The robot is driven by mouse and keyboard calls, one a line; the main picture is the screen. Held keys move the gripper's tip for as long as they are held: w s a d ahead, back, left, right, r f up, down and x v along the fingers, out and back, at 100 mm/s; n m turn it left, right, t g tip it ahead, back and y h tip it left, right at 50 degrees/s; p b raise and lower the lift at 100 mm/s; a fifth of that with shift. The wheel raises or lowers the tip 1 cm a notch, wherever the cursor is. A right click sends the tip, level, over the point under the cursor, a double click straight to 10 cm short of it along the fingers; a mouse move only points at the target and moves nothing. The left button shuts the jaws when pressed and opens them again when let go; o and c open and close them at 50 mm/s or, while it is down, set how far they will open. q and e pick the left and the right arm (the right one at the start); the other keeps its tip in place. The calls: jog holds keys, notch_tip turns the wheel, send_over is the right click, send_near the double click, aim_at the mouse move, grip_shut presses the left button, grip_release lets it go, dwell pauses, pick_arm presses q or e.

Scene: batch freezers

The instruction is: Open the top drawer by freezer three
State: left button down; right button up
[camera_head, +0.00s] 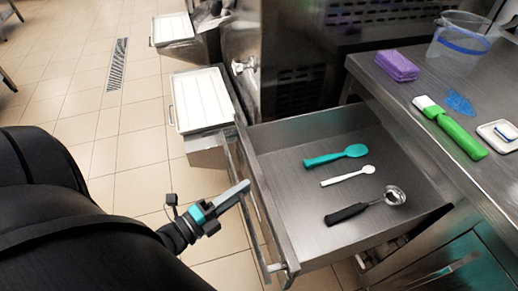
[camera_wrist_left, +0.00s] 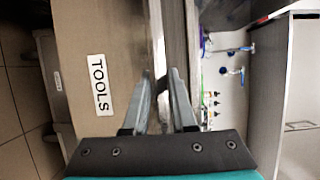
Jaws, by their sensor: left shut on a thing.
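The top drawer (camera_head: 290,155) is pulled out from under the steel counter, with its inside in plain view. In it lie a teal spatula (camera_head: 335,157), a small white spoon (camera_head: 348,175) and a black-handled scoop (camera_head: 365,206). A long bar handle (camera_head: 257,243) runs along the drawer front. My left gripper (camera_head: 243,187) is shut on this handle. In the left wrist view its fingers (camera_wrist_left: 163,78) close around the bar beside a drawer front labelled TOOLS (camera_wrist_left: 99,84). My right gripper is in neither view.
The counter (camera_head: 400,95) holds a purple sponge pack (camera_head: 397,65), a green-handled tool (camera_head: 455,135) and a clear tub (camera_head: 460,45). Machines with white-topped trays (camera_head: 203,100) stand beyond the drawer. Tiled floor (camera_head: 125,150) is open at the left.

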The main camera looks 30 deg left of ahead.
pick_arm(q)
jog(key=shift+s+a, duration=0.55)
jog(key=shift+s, duration=0.15)
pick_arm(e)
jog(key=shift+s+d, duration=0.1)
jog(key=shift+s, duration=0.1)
pick_arm(q)
jog(key=c, duration=0.7)
grip_release()
jog(key=shift+p+v, duration=0.55)
jog(key=shift+v, duration=7.05)
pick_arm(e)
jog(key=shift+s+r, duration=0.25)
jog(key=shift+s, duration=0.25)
pick_arm(q)
jog(key=shift+f, duration=0.1)
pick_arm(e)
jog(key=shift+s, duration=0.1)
